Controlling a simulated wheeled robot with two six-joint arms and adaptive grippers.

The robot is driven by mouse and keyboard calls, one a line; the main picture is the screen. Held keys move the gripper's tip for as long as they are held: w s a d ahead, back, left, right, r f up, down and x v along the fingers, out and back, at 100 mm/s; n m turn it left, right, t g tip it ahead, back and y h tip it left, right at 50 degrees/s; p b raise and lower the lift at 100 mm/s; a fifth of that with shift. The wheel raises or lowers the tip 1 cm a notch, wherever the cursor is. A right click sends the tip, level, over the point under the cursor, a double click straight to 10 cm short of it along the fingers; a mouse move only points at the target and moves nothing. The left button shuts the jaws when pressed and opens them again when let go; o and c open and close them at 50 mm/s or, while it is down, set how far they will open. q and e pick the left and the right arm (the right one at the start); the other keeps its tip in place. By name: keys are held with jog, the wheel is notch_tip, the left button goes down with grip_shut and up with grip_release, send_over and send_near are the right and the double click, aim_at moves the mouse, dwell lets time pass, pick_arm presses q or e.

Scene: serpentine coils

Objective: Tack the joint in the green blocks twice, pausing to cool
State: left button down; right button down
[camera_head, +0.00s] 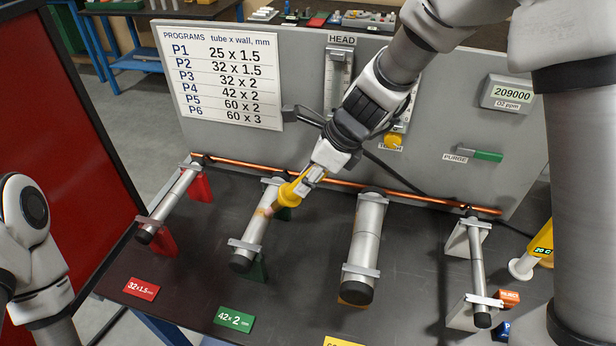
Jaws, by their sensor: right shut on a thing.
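The green blocks (258,268) hold a steel tube (252,232) with a dark end cap, left of the table's middle, behind a green 42x2 card (234,319). My right gripper (312,176) comes down from the upper right and is shut on a yellow tool (290,192). The tool's pinkish tip is at the upper part of this tube; I cannot tell whether it touches. The joint is not clearly visible beside the tip. Part of my left arm shows at the left edge, but its gripper is out of view.
Other tubes rest on red blocks (163,240), yellow blocks (352,299) and grey blocks (460,316). A copper pipe (420,194) runs behind them. The back panel carries a program chart (219,75), an O2 display (512,93) reading 209000 and a green purge switch (488,156).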

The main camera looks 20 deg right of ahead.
jog(key=shift+a+f, duration=0.15)
dwell(0.4)
jog(key=shift+f, duration=0.15)
dwell(2.4)
dwell(0.8)
jog(key=shift+p+v, duration=1.9)
jog(key=shift+v, duration=0.15)
jog(key=p+v, duration=0.2)
jog(key=p, duration=0.1)
jog(key=shift+s+d, duration=0.2)
jog(key=shift+d, duration=0.1)
jog(key=shift+s+d+r, duration=0.15)
jog(key=shift+r, duration=0.1)
jog(key=shift+f, duration=0.1)
